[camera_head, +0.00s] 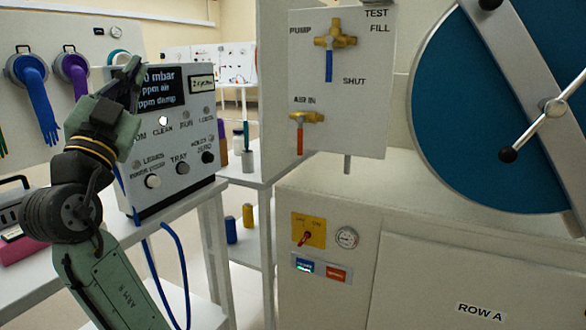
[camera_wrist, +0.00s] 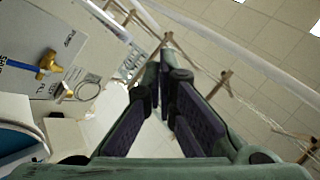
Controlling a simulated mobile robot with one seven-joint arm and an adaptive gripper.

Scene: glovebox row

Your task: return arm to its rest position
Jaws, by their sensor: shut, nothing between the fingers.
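My arm rises from the bottom left in the head view, with its green link low and its wrist folded upward. My gripper (camera_head: 130,72) points up in front of the grey control box's display. It is shut and empty. In the wrist view my gripper's fingers (camera_wrist: 166,62) meet at the far end with nothing between them. The control box (camera_head: 177,120) stands behind the gripper, its display partly hidden. I cannot tell the exact gap between the fingers and the box.
Blue and purple gloves (camera_head: 37,102) hang on the panel at left. A valve panel (camera_head: 340,85) and a large blue round door (camera_head: 480,100) stand at right. A blue hose (camera_head: 152,262) loops below the box. The wrist view shows ceiling tiles (camera_wrist: 245,50).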

